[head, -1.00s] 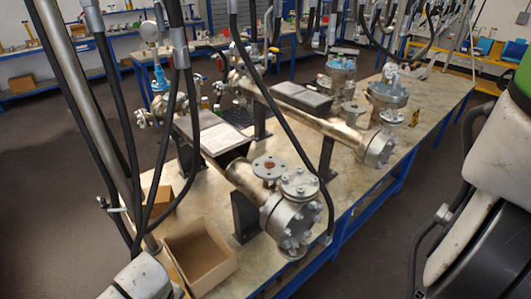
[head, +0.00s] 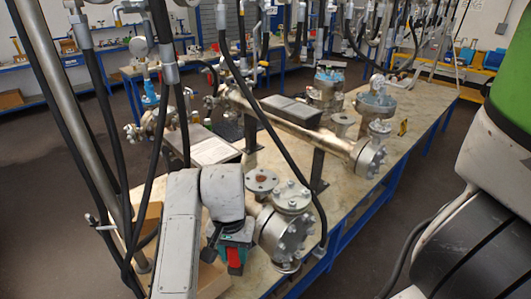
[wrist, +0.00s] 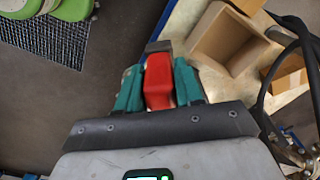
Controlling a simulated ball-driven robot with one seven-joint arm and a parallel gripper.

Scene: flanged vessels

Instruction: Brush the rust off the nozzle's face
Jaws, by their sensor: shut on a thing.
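The nozzle (head: 262,181) is a small grey upward-facing flange with a rust-brown centre, on the near vessel (head: 285,230). It stands just right of my arm in the head view and is not seen in the wrist view. My gripper (head: 234,258) has teal fingers and is shut on a red-handled tool, probably the brush (wrist: 158,80). A dark grey end shows beyond the red handle in the wrist view; its bristles cannot be made out. My gripper (wrist: 158,88) is left of the near vessel's bolted end, apart from the nozzle.
An open cardboard box (wrist: 218,65) lies beside the gripper, mostly hidden by my arm in the head view. A longer horizontal vessel (head: 300,130) stands farther back on the bench. Black hoses hang in front of the bench. Bare benchtop (head: 333,205) shows right of the near vessel.

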